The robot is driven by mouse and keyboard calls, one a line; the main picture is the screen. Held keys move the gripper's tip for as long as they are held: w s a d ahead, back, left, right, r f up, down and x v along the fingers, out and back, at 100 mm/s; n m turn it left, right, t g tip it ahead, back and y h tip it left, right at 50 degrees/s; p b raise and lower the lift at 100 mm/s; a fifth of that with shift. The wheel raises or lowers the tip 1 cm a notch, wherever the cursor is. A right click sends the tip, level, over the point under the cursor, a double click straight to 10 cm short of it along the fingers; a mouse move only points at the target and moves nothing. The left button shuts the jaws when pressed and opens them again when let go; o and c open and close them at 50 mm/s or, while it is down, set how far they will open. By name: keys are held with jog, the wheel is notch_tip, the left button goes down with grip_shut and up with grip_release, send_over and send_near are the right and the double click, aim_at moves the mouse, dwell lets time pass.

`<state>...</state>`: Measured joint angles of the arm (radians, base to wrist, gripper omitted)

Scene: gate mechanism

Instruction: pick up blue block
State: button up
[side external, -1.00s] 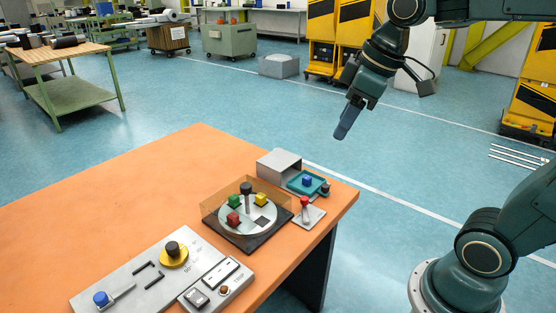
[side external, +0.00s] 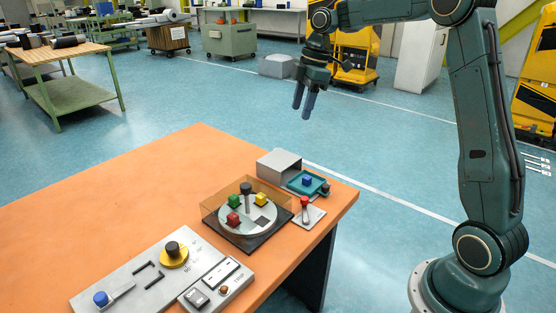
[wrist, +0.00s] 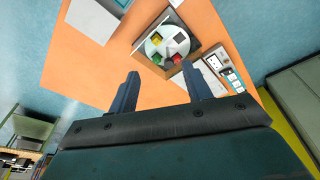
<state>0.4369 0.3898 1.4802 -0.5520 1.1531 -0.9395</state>
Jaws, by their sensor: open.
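The blue block (side external: 307,181) sits in a small teal tray or drawer (side external: 318,192) in front of a grey box (side external: 279,163), near the right corner of the orange table. My gripper (side external: 302,112) is open and empty, fingers pointing down, well above and behind the grey box in the side picture. In the wrist view my two fingers (wrist: 160,70) are spread apart with nothing between them. I cannot make out the blue block in the wrist view.
A round turntable (side external: 233,220) with red, green and yellow blocks stands beside the tray, inside clear amber walls. A red-knobbed lever (side external: 305,204) stands close by. A grey control panel (side external: 140,288) with knobs lies at the front. The table's left (side external: 120,200) is clear.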

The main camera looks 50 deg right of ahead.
jog(key=w+d+f+n+g, duration=0.1)
jog(key=w+d+f+n, duration=0.1)
jog(key=d+f, duration=0.5)
jog(key=w+d+f+n+y, duration=0.1)
jog(key=d+f+n, duration=0.3)
jog(key=d+f, duration=0.4)
jog(key=shift+w+f+g, duration=0.4)
jog(key=shift+w+f, duration=0.15)
jog(key=shift+f, duration=0.15)
jog(key=shift+d+f, duration=0.1)
send_over(307, 177)
jog(key=d, duration=0.2)
jog(key=shift+d+f+x, duration=0.1)
jog(key=shift+d+x, duration=0.2)
jog(key=shift+x, duration=1)
jog(key=shift+d+f+x, duration=0.1)
jog(key=shift+d+x, duration=0.2)
jog(key=shift+x, duration=1.05)
jog(key=shift+d+f+x, duration=0.1)
jog(key=shift+d+x, duration=0.2)
jog(key=shift+x, duration=1)
jog(key=shift+s, duration=0.1)
jog(key=shift+x, duration=2.55)
